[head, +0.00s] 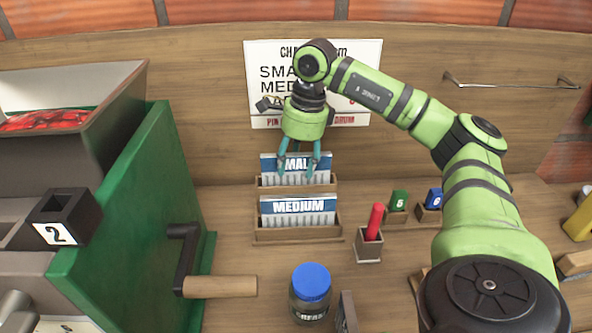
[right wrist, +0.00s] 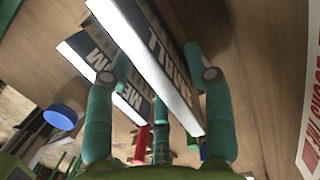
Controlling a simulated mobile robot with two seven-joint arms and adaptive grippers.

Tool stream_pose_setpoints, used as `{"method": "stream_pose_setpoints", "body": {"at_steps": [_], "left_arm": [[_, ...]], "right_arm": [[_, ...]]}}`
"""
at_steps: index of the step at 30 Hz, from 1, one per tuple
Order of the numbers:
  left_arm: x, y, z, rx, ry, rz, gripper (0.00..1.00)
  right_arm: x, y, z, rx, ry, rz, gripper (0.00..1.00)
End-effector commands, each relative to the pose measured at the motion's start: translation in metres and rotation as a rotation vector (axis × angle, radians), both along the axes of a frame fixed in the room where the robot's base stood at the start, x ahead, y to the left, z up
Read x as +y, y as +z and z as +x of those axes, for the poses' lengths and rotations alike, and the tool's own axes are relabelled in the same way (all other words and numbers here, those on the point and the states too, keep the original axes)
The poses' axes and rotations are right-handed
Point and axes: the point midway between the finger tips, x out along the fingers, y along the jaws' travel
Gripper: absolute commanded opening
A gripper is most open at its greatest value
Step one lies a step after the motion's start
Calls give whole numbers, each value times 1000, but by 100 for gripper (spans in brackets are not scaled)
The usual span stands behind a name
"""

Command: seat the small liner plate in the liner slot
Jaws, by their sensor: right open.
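The small liner plate (head: 294,163), with a blue band partly reading "SMALL", stands upright in the rear place of a wooden rack (head: 298,237). The medium plate (head: 298,208) stands in front of it. My right gripper (head: 297,170) points down at the small plate from above, its fingers open. In the right wrist view, the small plate's white edge (right wrist: 150,70) runs between the open fingers (right wrist: 157,57); I cannot tell whether they touch it. The medium plate (right wrist: 92,66) lies to its left there. I cannot make out the liner slot. My left gripper is out of view.
A green machine (head: 140,225) with a crank handle (head: 220,286) and a hopper of red fruit (head: 45,120) stands at left. A blue-lidded jar (head: 311,290), a red pin in a holder (head: 368,247) and numbered blocks (head: 398,202) occupy the bench. A sign hangs behind my gripper.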

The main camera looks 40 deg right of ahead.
Motion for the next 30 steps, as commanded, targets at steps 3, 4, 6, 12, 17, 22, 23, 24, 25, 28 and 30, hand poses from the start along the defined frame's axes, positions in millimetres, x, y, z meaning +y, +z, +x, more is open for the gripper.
{"method": "stream_pose_setpoints", "body": {"at_steps": [3, 4, 6, 12, 17, 22, 23, 24, 25, 28, 30], "left_arm": [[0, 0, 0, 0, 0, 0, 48], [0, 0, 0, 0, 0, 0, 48], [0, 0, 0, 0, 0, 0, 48], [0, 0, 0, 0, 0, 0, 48], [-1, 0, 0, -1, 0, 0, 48], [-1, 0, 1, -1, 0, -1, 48], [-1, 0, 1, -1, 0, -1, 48], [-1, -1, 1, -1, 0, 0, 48], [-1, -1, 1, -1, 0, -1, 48], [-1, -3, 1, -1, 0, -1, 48], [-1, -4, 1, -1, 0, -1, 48]], "right_arm": [[0, -1, 0, -1, 0, -1, 53], [0, -1, 0, -1, 0, -1, 53], [0, -1, 0, -1, 0, -1, 53], [0, -1, 0, -1, 0, -1, 0], [0, 0, 0, -2, 0, -1, 0], [0, 1, 0, -2, 1, 0, 0], [0, 2, 0, -3, 1, 0, 0], [0, 4, 1, -3, 1, 0, 0], [0, 6, 1, -4, 1, 0, 0], [0, 15, 1, -6, 0, 0, 0], [0, 25, 1, -8, 0, 1, 0]]}}
